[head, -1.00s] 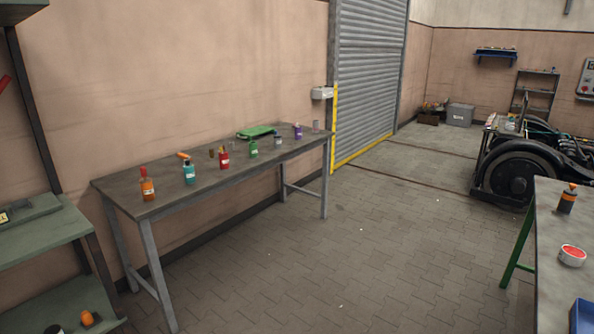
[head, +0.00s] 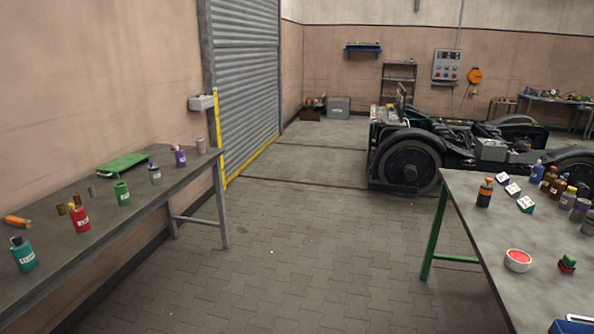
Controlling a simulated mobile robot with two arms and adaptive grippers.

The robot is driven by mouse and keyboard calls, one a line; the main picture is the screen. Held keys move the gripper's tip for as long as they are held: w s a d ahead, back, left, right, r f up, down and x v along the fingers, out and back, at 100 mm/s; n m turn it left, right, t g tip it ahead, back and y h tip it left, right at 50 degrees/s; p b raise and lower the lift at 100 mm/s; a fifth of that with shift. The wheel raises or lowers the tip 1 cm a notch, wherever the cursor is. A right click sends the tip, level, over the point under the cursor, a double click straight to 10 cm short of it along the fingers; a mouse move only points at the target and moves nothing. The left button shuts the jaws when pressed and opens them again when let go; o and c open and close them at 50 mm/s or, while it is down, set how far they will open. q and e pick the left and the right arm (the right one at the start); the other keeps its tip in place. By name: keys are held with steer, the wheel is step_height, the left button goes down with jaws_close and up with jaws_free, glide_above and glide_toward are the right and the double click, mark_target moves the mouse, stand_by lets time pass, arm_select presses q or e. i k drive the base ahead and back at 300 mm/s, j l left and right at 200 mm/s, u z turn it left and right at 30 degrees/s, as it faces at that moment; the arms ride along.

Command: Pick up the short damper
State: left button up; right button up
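I cannot make out a short damper anywhere in the head view. Small brown cylindrical pieces (head: 73,203) stand on the left table behind a red bottle, too small to identify. A black bogie (head: 440,150) with large wheels stands on the floor at the right back. Neither of my grippers is in the head view.
A long grey table (head: 130,222) runs along the left wall with several bottles and a green tray (head: 122,166). A green-legged table (head: 490,250) at the right holds bottles, small boxes and a red-topped tin (head: 517,260). The paved floor (head: 300,260) between them is clear.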

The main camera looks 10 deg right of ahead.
mark_target(485, 192)
steer(key=i+l+z, duration=0.2)
steer(key=i+z, duration=0.6)
steer(key=z, duration=0.2)
steer(key=i+j+z, duration=0.1)
steer(key=i+z, duration=0.4)
steer(key=i+j+z, duration=0.25)
steer(key=z, duration=0.25)
